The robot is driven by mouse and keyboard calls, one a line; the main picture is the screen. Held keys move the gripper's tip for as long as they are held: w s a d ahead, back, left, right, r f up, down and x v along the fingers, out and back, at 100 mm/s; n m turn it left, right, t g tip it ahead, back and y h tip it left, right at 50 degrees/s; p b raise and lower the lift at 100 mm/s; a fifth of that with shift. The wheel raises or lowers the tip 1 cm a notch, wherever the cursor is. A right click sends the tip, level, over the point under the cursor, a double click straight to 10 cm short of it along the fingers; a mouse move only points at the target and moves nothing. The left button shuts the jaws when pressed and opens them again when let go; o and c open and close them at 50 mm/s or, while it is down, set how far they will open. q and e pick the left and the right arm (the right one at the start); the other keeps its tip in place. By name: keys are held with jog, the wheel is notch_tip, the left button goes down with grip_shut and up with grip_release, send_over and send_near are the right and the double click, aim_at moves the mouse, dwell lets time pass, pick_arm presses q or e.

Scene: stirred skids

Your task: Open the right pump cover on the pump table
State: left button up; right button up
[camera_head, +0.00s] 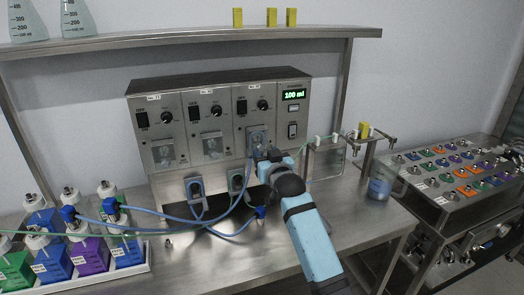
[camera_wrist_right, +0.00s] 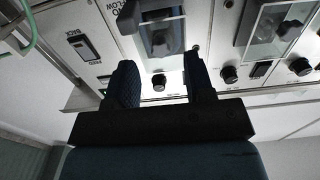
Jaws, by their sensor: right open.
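The pump table's steel unit (camera_head: 215,85) carries three pumps, each with a clear cover. The right pump cover (camera_head: 257,135) sits on the right pump, below its knob and switch. It appears closed, but its lower part is partly hidden by my gripper. My right gripper (camera_head: 262,153) is right in front of its lower edge. In the right wrist view the gripper (camera_wrist_right: 160,64) is open, with a finger on each side below the cover's dark handle (camera_wrist_right: 158,18). Nothing is seen held; I cannot tell whether the fingers touch the cover. My left gripper is not in view.
The middle cover (camera_head: 212,147) and left cover (camera_head: 164,155) are to the left. Blue tubes (camera_head: 190,219) loop in front of the unit. Bottles in a white rack (camera_head: 150,266) stand at left. A clear beaker (camera_head: 380,186) stands at the right; a cart (camera_head: 455,203) is beyond.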

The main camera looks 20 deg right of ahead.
aim_at(261, 149)
jog(key=shift+w, duration=1.65)
grip_shut()
